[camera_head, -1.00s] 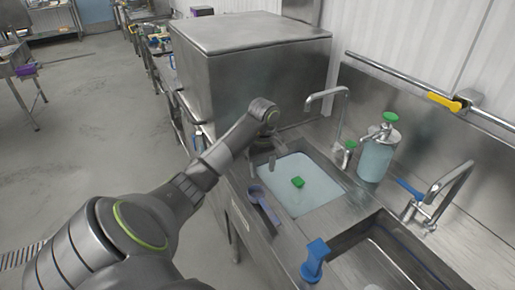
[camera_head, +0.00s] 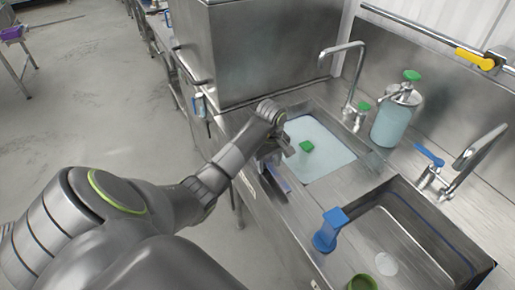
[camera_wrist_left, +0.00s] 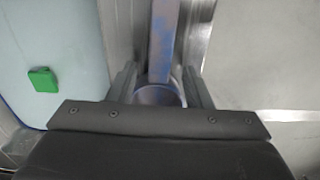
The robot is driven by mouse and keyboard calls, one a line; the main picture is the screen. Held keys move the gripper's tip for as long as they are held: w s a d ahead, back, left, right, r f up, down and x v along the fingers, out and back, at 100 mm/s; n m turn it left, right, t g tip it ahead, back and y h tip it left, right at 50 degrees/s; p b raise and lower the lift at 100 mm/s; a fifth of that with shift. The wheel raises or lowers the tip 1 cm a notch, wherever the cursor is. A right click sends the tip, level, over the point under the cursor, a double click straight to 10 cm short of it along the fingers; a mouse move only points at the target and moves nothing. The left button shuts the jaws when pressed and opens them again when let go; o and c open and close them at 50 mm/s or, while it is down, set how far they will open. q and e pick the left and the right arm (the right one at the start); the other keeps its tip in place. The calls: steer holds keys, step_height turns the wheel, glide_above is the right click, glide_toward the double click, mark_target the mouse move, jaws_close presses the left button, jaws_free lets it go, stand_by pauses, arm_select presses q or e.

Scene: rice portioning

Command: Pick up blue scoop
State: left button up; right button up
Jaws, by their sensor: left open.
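A dull blue scoop (camera_head: 278,179) lies on the steel counter's front edge, beside the left basin; my left gripper (camera_head: 272,152) is over it and partly hides it. In the left wrist view, the scoop's long straight handle (camera_wrist_left: 163,42) and round cup (camera_wrist_left: 156,96) show between the two open fingers (camera_wrist_left: 160,84). I cannot tell whether the fingers touch it. A second, brighter blue scoop-like tool (camera_head: 328,232) stands on the counter nearer me, by the right sink. My right gripper is not in view.
The left basin (camera_head: 325,165) holds pale liquid and a green block (camera_head: 307,146). A steel box (camera_head: 265,50) stands behind my left arm. A green round object (camera_head: 362,283) is at the front.

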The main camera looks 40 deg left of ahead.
arm_select(q)
steer(key=shift+w+f, duration=0.15)
steer(key=shift+d, duration=0.15)
steer(key=shift+c, duration=0.2)
steer(key=shift+d+r, duration=0.1)
steer(key=shift+r, duration=0.1)
steer(key=shift+c, duration=1.1)
steer(key=shift+s, duration=0.2)
steer(key=shift+c, duration=1.2)
jaws_close()
